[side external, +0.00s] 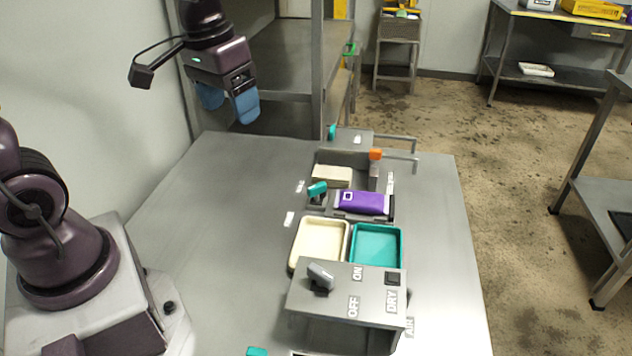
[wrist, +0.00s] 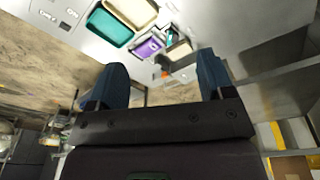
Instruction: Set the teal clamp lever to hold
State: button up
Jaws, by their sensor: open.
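A small teal lever (side external: 317,188) stands at the left end of the purple pouch (side external: 362,202) on the bench fixture. Another teal handle (side external: 331,131) is at the far block, and a teal piece (side external: 257,351) shows at the bottom edge; I cannot tell from labels which is the clamp lever. My gripper (side external: 230,108) hangs high over the far left of the bench, well away from the levers. Its blue fingers are apart and empty. In the wrist view, the open fingers (wrist: 161,75) frame the bench, with the purple pouch (wrist: 148,46) beyond them.
A cream tray (side external: 320,243) and a teal tray (side external: 376,245) sit between the fixture and a grey ON/OFF switch box (side external: 350,295). An orange knob (side external: 375,154) and metal bars are behind the pouch. A shelf rack stands behind my gripper. The bench's left side is clear.

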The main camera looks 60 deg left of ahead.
jog(key=w+a+f+n+g+h, duration=0.1)
jog(key=w+a+f+n+g, duration=0.1)
jog(key=w+a+f+n, duration=0.35)
jog(key=n+h, duration=0.4)
jog(key=n, duration=0.6)
send_near(317, 185)
jog(key=shift+m+y, duration=0.25)
jog(key=shift+y, duration=0.05)
jog(key=x, duration=0.9)
jog(key=shift+d, duration=0.25)
jog(key=c, duration=0.9)
